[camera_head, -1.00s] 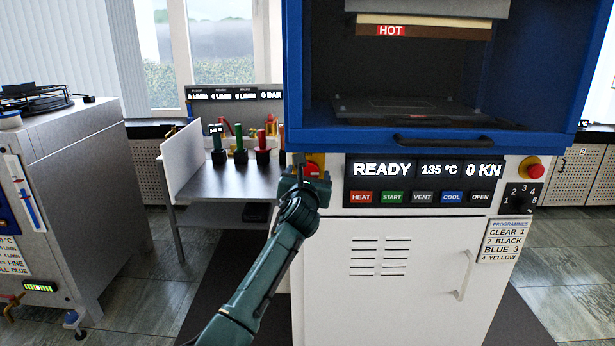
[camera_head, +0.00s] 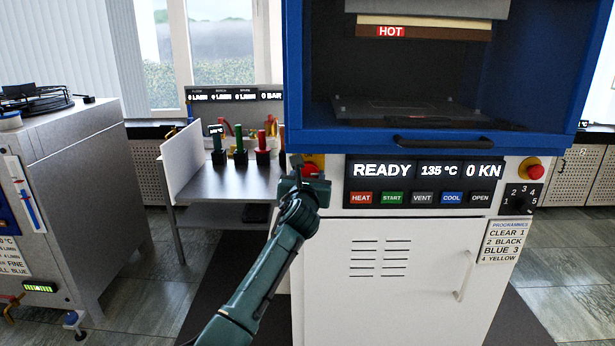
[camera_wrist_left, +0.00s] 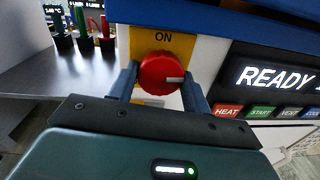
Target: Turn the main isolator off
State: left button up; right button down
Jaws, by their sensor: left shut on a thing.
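The main isolator is a red round knob (camera_wrist_left: 158,70) on a yellow plate (camera_wrist_left: 197,52) marked ON above it. In the left wrist view the knob's white mark points to the right, away from the ON label. My left gripper (camera_wrist_left: 160,84) is shut on the knob, with one finger on each side. In the head view the red knob (camera_head: 311,169) shows partly behind my left gripper (camera_head: 303,178), on the left of the white press front. The lower part of the plate is hidden. My right gripper is in neither view.
The press panel (camera_head: 422,182) to the right reads READY, 135 °C and 0 KN. A red emergency button (camera_head: 531,168) sits further right. The blue press housing (camera_head: 440,141) overhangs above. A metal bench (camera_head: 225,182) with coloured-handled tools stands to the left.

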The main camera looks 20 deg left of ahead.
pick_arm(q)
jog(key=shift+n, duration=1)
jog(key=n+b, duration=0.1)
jog(key=n, duration=0.4)
jog(key=n+y+b, duration=0.1)
jog(key=n+b, duration=0.1)
jog(key=n, duration=0.4)
jog(key=shift+d+f+t, duration=0.15)
jog(key=shift+f+t, duration=0.05)
jog(key=shift+t, duration=0.1)
jog(key=n+b, duration=0.1)
jog(key=n, duration=0.2)
jog(key=shift+r+n+b, duration=0.1)
jog(key=shift+n+b, duration=0.45)
jog(key=shift+n, duration=0.45)
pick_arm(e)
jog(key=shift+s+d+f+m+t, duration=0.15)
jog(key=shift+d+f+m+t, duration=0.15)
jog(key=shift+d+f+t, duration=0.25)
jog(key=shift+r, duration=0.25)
